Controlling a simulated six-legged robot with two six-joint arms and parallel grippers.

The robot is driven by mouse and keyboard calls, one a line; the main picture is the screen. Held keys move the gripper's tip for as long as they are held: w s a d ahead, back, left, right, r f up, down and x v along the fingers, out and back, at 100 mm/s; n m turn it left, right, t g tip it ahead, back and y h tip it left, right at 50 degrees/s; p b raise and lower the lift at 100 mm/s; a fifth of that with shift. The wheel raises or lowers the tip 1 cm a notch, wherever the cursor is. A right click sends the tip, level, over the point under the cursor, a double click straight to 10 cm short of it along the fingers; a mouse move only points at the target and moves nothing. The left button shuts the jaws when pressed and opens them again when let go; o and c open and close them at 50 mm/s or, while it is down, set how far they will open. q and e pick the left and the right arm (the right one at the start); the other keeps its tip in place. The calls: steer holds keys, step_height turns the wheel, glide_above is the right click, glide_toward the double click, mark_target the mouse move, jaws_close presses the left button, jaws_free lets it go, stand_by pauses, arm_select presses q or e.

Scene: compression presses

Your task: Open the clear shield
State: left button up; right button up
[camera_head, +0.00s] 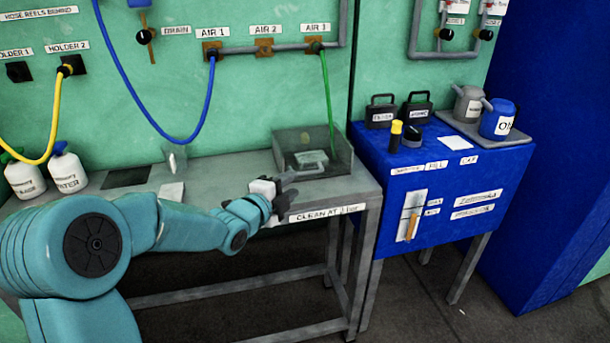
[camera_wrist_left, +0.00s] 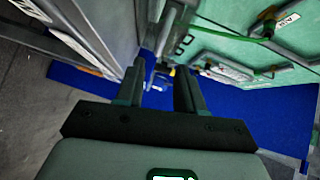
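The clear shield (camera_head: 340,146) is a see-through, box-like guard at the right end of the grey bench. A small grey fitting shows inside it, and a green hose runs down to it. My left gripper (camera_head: 284,187) is at the shield's front left corner, low by the bench's front edge. In the left wrist view my left gripper (camera_wrist_left: 158,90) has its two dark fingers apart, with a gap between them and nothing clearly held. I cannot tell whether a finger touches the shield. My right gripper is in neither view.
The grey bench (camera_head: 225,170) holds white bottles (camera_head: 66,170) at its left end. A blue cabinet (camera_head: 450,190) stands to its right with black cases, a yellow-capped bottle and cans on top. Blue and yellow hoses hang along the green wall.

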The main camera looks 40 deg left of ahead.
mark_target(307, 174)
arm_select(q)
steer(key=w, duration=0.4)
steer(key=w+f, duration=0.1)
steer(key=w, duration=0.2)
steer(key=shift+a, duration=0.2)
jaws_close()
